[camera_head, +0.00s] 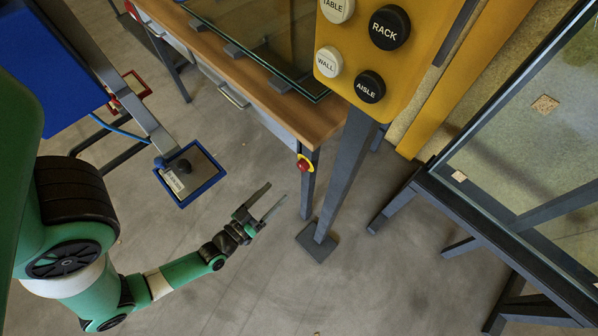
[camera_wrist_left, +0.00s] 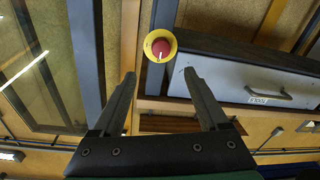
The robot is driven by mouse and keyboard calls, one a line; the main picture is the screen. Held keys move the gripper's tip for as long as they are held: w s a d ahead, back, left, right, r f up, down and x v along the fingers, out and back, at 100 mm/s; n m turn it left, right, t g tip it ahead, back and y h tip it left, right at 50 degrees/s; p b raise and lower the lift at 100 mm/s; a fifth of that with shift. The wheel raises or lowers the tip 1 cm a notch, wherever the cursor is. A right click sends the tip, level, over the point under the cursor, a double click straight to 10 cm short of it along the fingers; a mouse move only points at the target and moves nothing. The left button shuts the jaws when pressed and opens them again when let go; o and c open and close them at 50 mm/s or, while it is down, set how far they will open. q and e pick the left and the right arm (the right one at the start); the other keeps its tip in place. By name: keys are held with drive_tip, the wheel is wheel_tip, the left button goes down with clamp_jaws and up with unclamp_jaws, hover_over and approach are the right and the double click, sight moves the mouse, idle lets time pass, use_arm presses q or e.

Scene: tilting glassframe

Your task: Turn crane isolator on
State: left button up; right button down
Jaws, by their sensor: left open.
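A red round knob on a yellow disc, likely the crane isolator (camera_head: 303,163), sits at the near corner of the wooden workbench, at the top of its leg. No label on it can be read. In the left wrist view the red knob (camera_wrist_left: 160,48) has a short white mark pointing down in the picture. My left gripper (camera_head: 275,193) is open and empty, below and left of the knob in the head view. In the left wrist view the knob shows beyond and between the open fingertips (camera_wrist_left: 159,74), apart from them. My right gripper is not in view.
A yellow panel (camera_head: 345,95) with black and white buttons marked TABLE, RACK, WALL and AISLE stands on a grey post right of the knob. A drawer (camera_wrist_left: 235,78) is beside the knob. A glass frame rack (camera_head: 440,190) is at right. The floor (camera_head: 220,290) nearby is clear.

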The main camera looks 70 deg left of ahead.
sight(300, 167)
use_arm(q)
drive_tip(key=b+x, duration=0.3)
drive_tip(key=x, duration=0.8)
drive_tip(key=shift+a+b, duration=0.15)
drive_tip(key=shift+b, duration=0.2)
clamp_jaws()
